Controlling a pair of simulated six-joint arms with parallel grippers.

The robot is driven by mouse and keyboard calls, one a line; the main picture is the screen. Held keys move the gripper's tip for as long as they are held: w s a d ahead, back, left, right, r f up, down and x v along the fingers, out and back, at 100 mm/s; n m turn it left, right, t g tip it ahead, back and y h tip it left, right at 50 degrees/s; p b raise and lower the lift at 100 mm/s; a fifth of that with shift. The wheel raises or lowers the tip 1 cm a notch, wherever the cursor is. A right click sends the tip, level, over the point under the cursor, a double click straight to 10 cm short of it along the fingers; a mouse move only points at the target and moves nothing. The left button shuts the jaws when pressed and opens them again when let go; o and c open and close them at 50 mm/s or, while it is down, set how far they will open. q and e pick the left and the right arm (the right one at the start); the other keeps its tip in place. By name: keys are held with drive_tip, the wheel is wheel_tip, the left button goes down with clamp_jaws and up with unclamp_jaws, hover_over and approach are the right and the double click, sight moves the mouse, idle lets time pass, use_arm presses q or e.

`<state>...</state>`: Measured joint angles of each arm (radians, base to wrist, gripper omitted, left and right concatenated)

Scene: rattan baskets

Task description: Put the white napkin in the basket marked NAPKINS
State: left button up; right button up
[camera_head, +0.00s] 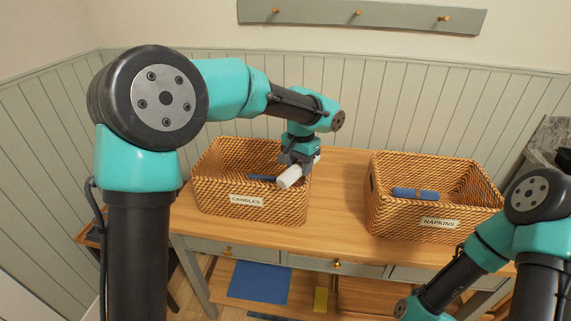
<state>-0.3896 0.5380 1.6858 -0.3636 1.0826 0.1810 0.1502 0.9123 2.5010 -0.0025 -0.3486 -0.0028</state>
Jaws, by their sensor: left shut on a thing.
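My left gripper (298,160) is shut on the white napkin (289,178), a small white roll that it holds at a slant. Both are at the right side of the basket marked CANDLES (220,194), by its right wall; I cannot tell whether the napkin touches the basket. The basket marked NAPKINS (400,225) stands to the right on the same table, with a blue roll (415,193) inside. My right arm comes in at the lower right, but its gripper is outside the picture.
A dark blue item (262,178) lies in the CANDLES basket, partly hidden. The wooden tabletop (335,205) is bare between the two baskets. A peg rail (360,15) is on the wall behind. Below, a lower shelf holds a blue flat item (260,283).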

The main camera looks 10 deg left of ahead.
use_arm(q)
drive_tip(key=s+d+r+n, duration=0.2)
drive_tip(key=d+n, duration=0.1)
drive_tip(key=s+d+n, duration=0.1)
drive_tip(key=s+d, duration=0.1)
drive_tip(key=shift+r+n, duration=0.3)
drive_tip(key=shift+r, duration=0.1)
drive_tip(key=c, duration=0.3)
